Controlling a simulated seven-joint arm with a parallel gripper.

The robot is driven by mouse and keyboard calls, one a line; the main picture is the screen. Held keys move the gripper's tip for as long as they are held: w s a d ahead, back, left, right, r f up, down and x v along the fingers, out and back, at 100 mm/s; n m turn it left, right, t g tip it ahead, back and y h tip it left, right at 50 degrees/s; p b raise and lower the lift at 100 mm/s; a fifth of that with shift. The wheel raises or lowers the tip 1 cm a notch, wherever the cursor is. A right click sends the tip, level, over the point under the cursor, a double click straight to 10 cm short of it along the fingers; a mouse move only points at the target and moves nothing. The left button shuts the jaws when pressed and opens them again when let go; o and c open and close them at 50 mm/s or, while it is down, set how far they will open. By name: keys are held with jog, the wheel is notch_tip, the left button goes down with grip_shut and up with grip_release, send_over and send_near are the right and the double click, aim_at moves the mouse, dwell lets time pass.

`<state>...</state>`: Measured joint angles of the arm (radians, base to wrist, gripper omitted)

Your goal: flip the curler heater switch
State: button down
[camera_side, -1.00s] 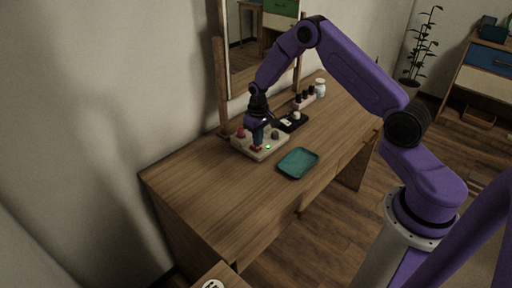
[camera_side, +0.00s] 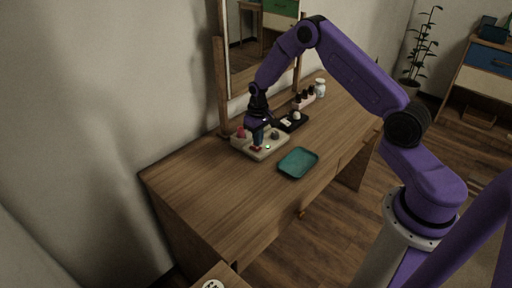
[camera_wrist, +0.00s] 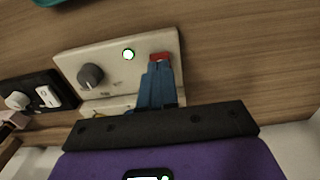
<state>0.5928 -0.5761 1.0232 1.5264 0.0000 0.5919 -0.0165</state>
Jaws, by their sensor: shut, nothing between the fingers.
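The curler heater is a cream box (camera_side: 241,149) on the dressing table, below the mirror. In the wrist view its panel (camera_wrist: 107,48) carries a dark grey knob (camera_wrist: 91,76), a small lit green-white indicator (camera_wrist: 128,54) and a red switch (camera_wrist: 160,56). My gripper (camera_side: 257,144) points down at the box. In the wrist view my shut blue fingers (camera_wrist: 159,66) are empty and lie right at the red switch, covering part of it. I cannot tell whether they touch it.
A teal tray (camera_side: 298,163) lies in front of the box. A black panel with a pale knob (camera_side: 297,116) stands beside the box, with dark bottles (camera_side: 304,95) and a white jar (camera_side: 320,87) beyond. The mirror (camera_side: 262,40) rises behind. The table's near left (camera_side: 205,190) is clear.

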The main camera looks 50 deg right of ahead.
jog(key=shift+f, duration=0.95)
dwell(0.9)
jog(key=shift+r, duration=3.5)
